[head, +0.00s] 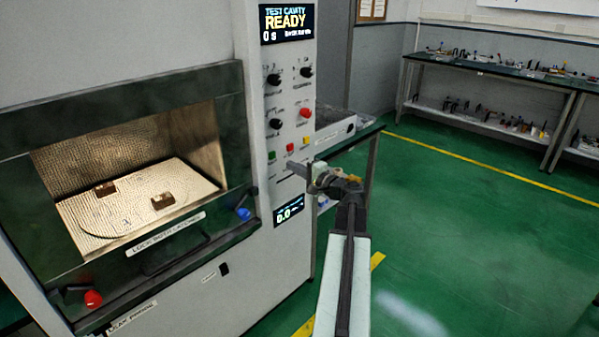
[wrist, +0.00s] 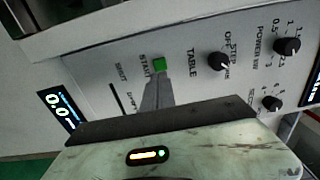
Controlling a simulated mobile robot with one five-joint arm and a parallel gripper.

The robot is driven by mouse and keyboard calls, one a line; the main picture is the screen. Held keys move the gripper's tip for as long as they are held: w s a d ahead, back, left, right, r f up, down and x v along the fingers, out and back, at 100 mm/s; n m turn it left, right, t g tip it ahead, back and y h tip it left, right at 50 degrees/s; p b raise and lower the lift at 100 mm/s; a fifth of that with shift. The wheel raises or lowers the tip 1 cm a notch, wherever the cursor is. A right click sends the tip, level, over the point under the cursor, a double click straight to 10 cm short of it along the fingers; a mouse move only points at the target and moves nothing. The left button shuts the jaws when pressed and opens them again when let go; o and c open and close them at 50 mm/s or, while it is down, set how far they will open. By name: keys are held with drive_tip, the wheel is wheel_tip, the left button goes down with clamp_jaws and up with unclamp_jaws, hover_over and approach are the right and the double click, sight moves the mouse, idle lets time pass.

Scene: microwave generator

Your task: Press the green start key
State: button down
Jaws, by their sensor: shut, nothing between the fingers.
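The green start key (head: 271,156) is a small square at the lower left of the control panel (head: 288,90). In the wrist view the green key (wrist: 159,64) shows with the label START beside it. My gripper (head: 290,165) is shut and empty, its narrow tip pointing at the panel just right of and below the key in the head view. In the wrist view the gripper tips (wrist: 156,78) end right at the key's lower edge. I cannot tell whether they touch it. The key's face stays mostly visible.
The panel display (head: 286,22) reads TEST CAVITY READY and 0 s. A red key (head: 290,148), a yellow key (head: 306,140), several black knobs and a red knob (head: 305,113) are close by. The cavity (head: 140,190) is at left. Green floor is free at right.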

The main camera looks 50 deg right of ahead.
sight(273, 156)
drive_tip(key=w, duration=0.7)
drive_tip(key=shift+w+d, duration=0.25)
drive_tip(key=shift+w, duration=0.05)
